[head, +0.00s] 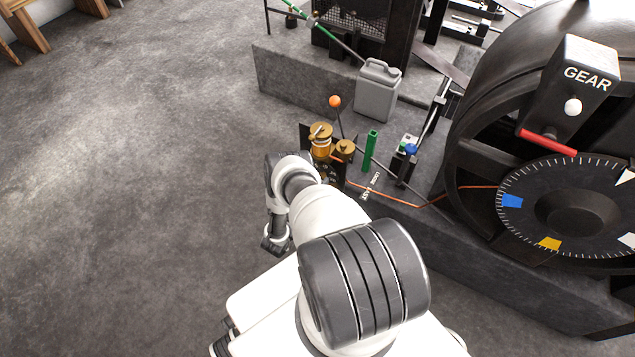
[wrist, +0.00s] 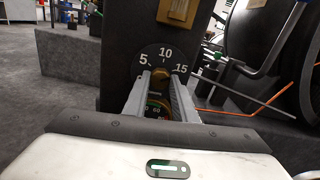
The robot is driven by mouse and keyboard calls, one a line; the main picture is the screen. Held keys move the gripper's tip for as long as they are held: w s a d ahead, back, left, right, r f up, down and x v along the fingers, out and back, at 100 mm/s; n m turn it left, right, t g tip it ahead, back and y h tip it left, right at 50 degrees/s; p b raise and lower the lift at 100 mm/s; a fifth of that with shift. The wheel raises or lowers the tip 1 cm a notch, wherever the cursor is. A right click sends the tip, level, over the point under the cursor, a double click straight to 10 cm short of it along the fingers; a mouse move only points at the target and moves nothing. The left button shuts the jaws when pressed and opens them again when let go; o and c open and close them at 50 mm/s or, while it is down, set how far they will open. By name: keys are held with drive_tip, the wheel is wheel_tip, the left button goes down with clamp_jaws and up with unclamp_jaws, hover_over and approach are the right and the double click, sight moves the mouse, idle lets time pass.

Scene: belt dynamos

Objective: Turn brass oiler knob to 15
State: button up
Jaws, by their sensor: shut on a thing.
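The brass oiler knob (wrist: 160,74) sits low on a round black dial plate (wrist: 165,54) marked 5, 10 and 15 in the wrist view. My gripper (wrist: 163,78) faces the plate, its two fingers on either side of the knob and shut on it. The fingers hide most of the knob, and I cannot tell which number it points to. In the head view, the brass and amber oiler (head: 320,143) stands on the plinth just beyond my wrist. My arm hides the fingers and the knob there.
A small gauge reading around 60 (wrist: 156,109) shows low between the fingers. A second brass cap (head: 345,148), an orange-topped lever (head: 335,102), a green post (head: 370,150) and a grey can (head: 377,92) stand nearby. The large wheel (head: 480,75) is at right. Floor at left is clear.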

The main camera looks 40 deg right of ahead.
drive_tip(key=shift+r, duration=0.1)
idle(0.3)
drive_tip(key=o, duration=1)
drive_tip(key=shift+o, duration=0.2)
drive_tip(key=shift+a, duration=0.1)
